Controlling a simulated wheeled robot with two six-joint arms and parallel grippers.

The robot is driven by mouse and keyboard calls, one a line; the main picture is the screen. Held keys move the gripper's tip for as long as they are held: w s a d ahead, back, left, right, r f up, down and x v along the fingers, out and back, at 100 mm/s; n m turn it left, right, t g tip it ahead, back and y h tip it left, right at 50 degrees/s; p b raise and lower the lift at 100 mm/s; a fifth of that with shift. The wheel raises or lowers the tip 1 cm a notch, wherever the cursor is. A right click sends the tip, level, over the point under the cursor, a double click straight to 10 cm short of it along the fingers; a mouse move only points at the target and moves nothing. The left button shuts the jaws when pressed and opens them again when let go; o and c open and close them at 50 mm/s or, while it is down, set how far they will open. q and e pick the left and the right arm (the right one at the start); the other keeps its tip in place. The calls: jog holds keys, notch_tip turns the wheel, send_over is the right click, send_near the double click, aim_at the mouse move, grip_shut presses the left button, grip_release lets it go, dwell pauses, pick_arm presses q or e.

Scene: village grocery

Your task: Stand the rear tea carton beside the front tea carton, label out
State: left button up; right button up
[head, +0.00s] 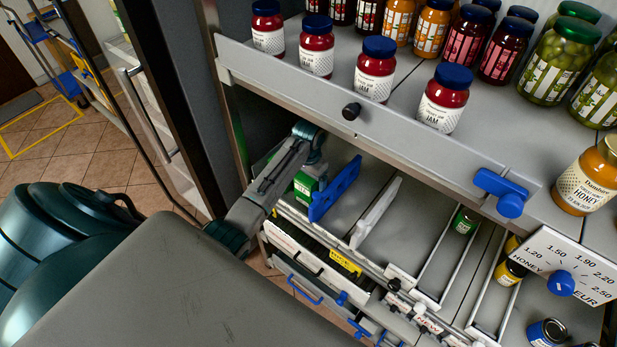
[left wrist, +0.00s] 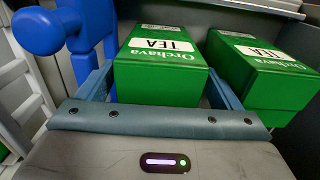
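Two green Orchava tea cartons stand side by side in the left wrist view. One tea carton (left wrist: 160,72) is between the fingers of my left gripper (left wrist: 160,88), which lie along its two sides with no clear gap. I cannot tell whether they press on it. The other tea carton (left wrist: 262,70) is to the right, apart from the gripper and turned at a slight angle. Both show white TEA labels. In the head view, green carton parts (head: 304,186) show beside my left arm, partly hidden by it. I cannot tell which is front or rear. My right gripper is not in view.
A blue divider (head: 335,188) stands close beside the cartons, and a white divider (head: 375,212) is further right. Bare shelf lies between them. The upper shelf (head: 290,75) with jam jars overhangs this shelf. A green can (head: 465,221) stands further right.

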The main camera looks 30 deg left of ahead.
pick_arm(q)
jog(key=shift+r, duration=0.4)
notch_tip(320, 180, up, 9)
jog(key=b, duration=0.3)
jog(key=shift+f, duration=0.1)
jog(key=shift+r, duration=0.6)
